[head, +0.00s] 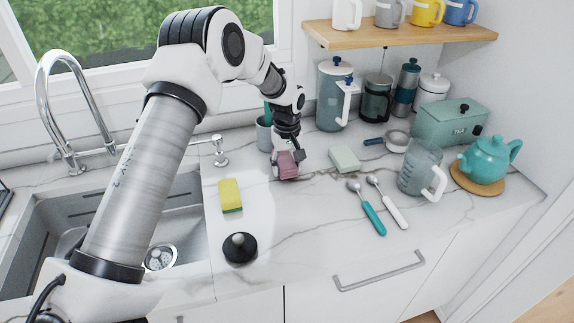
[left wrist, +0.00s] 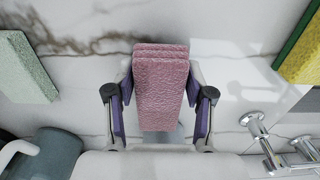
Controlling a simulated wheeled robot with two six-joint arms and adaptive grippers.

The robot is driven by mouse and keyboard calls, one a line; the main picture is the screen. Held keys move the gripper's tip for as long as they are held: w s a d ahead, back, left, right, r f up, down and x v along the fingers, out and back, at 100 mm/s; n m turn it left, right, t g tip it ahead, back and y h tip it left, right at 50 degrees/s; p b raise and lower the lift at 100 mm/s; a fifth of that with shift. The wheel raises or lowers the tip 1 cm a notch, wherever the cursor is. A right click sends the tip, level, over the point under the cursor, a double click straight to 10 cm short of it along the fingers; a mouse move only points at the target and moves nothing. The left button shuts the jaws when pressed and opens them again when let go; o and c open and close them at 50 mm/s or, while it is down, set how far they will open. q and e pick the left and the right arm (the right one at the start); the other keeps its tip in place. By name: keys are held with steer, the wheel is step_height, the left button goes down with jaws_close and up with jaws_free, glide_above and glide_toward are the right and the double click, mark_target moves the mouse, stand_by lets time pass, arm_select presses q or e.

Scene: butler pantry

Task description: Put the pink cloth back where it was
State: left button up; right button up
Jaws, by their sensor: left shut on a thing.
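The pink cloth (head: 288,165) is a small folded block in the fingers of my left gripper (head: 288,158). In the left wrist view the cloth (left wrist: 160,88) sits between the two purple-padded fingers of the gripper (left wrist: 160,105), its folded layers showing at the far end. The cloth is over the counter, right of the soap dispenser; I cannot tell whether it touches the surface. My right gripper is in neither view.
A pale green sponge (head: 344,159) lies just right of the cloth, a yellow sponge (head: 230,195) to its left. A grey cup (head: 264,134) stands behind the gripper.

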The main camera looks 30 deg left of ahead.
mark_target(288, 163)
arm_select(q)
steer(key=shift+w+f, duration=0.1)
steer(key=shift+f, duration=0.5)
steer(key=shift+w+f, duration=0.15)
steer(key=shift+f, duration=0.05)
steer(key=o, duration=1.1)
steer(key=shift+f, duration=0.1)
step_height(288, 163, up, 12)
steer(key=b, duration=0.2)
steer(key=shift+r, duration=0.25)
